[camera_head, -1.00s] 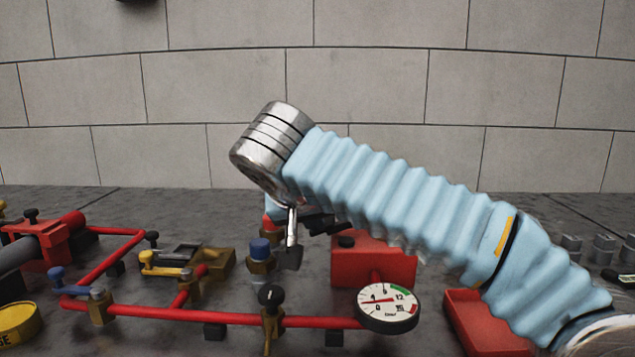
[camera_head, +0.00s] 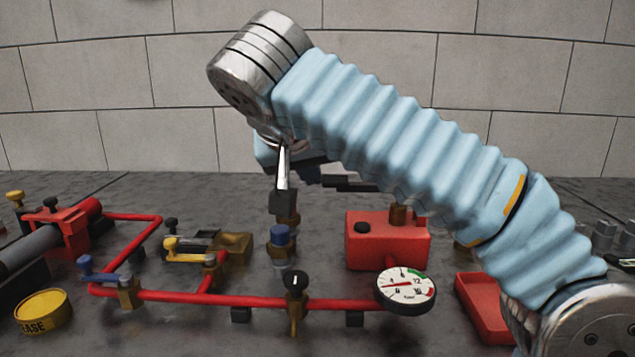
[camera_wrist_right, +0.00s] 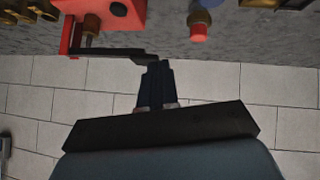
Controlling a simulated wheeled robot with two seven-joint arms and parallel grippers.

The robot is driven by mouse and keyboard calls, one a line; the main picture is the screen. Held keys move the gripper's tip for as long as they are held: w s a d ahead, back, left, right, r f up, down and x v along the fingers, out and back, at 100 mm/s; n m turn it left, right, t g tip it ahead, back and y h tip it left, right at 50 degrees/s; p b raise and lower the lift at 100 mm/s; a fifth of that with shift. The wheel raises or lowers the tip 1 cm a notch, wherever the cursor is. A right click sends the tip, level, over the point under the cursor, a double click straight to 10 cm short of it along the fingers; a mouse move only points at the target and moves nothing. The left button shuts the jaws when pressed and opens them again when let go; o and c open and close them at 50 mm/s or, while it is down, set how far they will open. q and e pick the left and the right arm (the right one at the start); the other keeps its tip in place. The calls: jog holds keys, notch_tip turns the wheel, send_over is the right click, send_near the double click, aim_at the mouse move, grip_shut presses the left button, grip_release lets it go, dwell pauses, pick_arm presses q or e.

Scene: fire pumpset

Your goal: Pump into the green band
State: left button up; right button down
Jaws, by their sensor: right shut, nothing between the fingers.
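The round white gauge (camera_head: 405,287) has its red needle pointing left, low on the scale; its green band is at the upper right of the dial. The red pump box (camera_head: 388,242) stands behind the gauge. A dark lever (camera_head: 352,186) shows above it, partly hidden by my right arm. In the wrist view the dark lever (camera_wrist_right: 112,54) joins a red arm beside the red box (camera_wrist_right: 112,14). My right gripper (camera_head: 283,203) is shut and empty, above the blue-capped fitting (camera_head: 281,237). In the wrist view its fingertips (camera_wrist_right: 153,66) are close to the lever's end; contact is unclear.
Red pipe (camera_head: 210,298) runs along the front, with a black-knobbed valve (camera_head: 296,285) and a blue-handled valve (camera_head: 100,272). A yellow-handled block (camera_head: 190,247), a grease tin (camera_head: 43,311) and a red tray (camera_head: 482,305) stand around. A tiled wall (camera_head: 80,75) is behind.

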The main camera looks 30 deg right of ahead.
jog(key=shift+v, duration=2.05)
jog(key=shift+w+a, duration=0.1)
jog(key=s+d+r+m+t+y, duration=0.1)
jog(key=s+d+r, duration=0.1)
jog(key=d+r, duration=0.2)
notch_tip(320, 180, up, 3)
jog(key=shift+s+r+y, duration=0.1)
jog(key=shift+s+y, duration=0.15)
jog(key=shift+y, duration=0.15)
send_near(336, 180)
jog(key=w+d+r, duration=0.1)
jog(key=w+d, duration=0.1)
jog(key=shift+w+d+f+b, duration=0.1)
jog(key=shift+w+f+b, duration=0.25)
jog(key=shift+f, duration=0.5)
jog(key=shift+w+a+f+b, duration=0.1)
jog(key=shift+w+f+b, duration=0.2)
jog(key=shift+f, duration=0.55)
jog(key=shift+w+d+f+b, duration=0.1)
jog(key=shift+w+f+b, duration=0.2)
jog(key=shift+f, duration=0.55)
